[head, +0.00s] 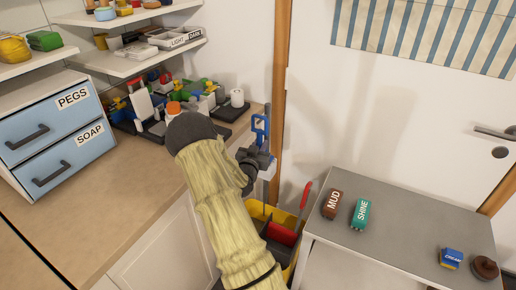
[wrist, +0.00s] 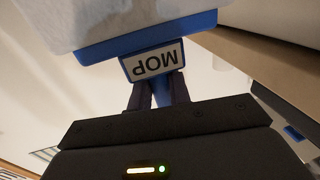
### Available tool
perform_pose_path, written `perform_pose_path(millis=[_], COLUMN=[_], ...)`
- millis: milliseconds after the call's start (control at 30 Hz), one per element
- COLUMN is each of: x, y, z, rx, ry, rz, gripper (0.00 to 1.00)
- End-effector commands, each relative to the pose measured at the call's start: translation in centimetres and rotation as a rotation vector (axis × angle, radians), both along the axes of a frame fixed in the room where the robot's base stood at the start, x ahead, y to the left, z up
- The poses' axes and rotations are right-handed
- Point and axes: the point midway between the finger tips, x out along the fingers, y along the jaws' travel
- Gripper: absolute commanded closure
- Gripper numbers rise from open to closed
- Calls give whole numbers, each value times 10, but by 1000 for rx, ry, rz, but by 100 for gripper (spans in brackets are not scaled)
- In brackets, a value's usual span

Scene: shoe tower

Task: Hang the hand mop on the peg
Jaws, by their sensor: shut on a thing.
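The hand mop (wrist: 150,62) is blue with a white MOP label, upside down in the wrist view, and a pale pad at the top of the picture. My gripper (wrist: 158,92) has its two dark fingers closed on the blue part just below the label. In the head view my gripper (head: 257,158) is in front of the wooden post, and a blue loop-shaped part of the mop (head: 261,129) stands up above it. The gripper and my sleeved arm hide some of the mop. I cannot make out the peg in either view.
A yellow bin (head: 258,208) with red items stands below my gripper. A grey-topped cabinet (head: 410,222) at right holds MUD, SHINE and CREAM items. A wooden counter (head: 120,185) with a cluttered rack (head: 160,105) and PEGS and SOAP drawers (head: 52,135) is at left.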

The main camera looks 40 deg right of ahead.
Motion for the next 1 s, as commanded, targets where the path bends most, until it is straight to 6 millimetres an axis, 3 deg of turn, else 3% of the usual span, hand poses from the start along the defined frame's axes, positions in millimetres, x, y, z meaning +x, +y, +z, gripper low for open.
perform_pose_path(millis=[800, 833, 933, 1000], x=[1, 1, 1, 1], y=[-2, -2, -2, -2], z=[-2, -2, -2, -2], rx=[-1, -1, -1, -1], ry=[-2, -2, -1, -1], rz=[-1, -1, -1, -1], gripper=[100, 75, 55, 55])
